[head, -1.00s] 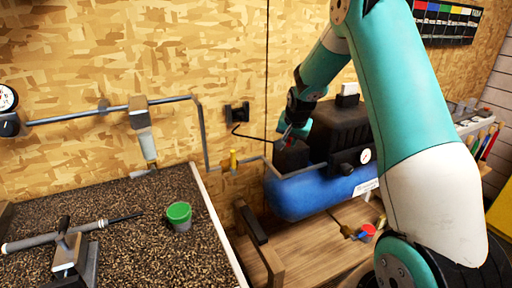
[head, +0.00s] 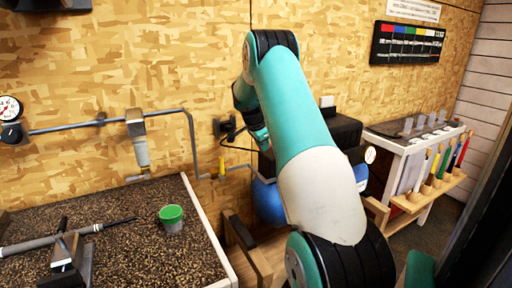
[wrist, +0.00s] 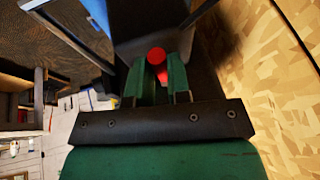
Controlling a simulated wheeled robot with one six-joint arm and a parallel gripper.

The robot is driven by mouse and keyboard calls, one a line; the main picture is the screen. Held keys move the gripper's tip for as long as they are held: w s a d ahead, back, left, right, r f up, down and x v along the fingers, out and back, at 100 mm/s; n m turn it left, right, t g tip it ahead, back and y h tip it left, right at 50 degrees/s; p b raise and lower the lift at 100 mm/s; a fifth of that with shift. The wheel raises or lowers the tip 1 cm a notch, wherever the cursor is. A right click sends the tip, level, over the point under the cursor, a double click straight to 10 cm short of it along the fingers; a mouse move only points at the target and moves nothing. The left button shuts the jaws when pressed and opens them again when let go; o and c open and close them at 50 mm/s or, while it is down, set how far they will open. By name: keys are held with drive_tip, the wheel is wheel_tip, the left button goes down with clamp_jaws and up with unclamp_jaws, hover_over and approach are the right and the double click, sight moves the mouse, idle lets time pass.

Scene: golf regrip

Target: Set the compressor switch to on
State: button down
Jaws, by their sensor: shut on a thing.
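The compressor shows in the head view as a black housing (head: 342,128) above a blue tank (head: 268,203), both largely hidden behind my arm. In the wrist view a round red knob (wrist: 156,54), apparently its switch, stands out against a black surface. My gripper (wrist: 157,74) has its green fingers on either side of this knob, shut on it. In the head view my gripper is mostly hidden behind my arm, at the compressor's left end. I cannot tell the switch's setting.
A metal pipe with a yellow valve (head: 221,168) runs along the wall left of the compressor. A workbench (head: 150,262) with a green-topped cup (head: 172,218) and a clamped club stands at left.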

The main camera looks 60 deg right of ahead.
drive_tip(key=shift+w+d+m, duration=0.1)
drive_tip(key=shift+d+m, duration=0.1)
drive_tip(key=shift+m, duration=0.1)
idle(0.4)
drive_tip(key=c, duration=1.2)
unclamp_jaws()
drive_tip(key=shift+o, duration=0.6)
drive_tip(key=shift+w, duration=0.1)
drive_tip(key=shift+a, duration=0.1)
drive_tip(key=b+v, duration=0.2)
drive_tip(key=v, duration=1.5)
drive_tip(key=shift+w+r, duration=0.2)
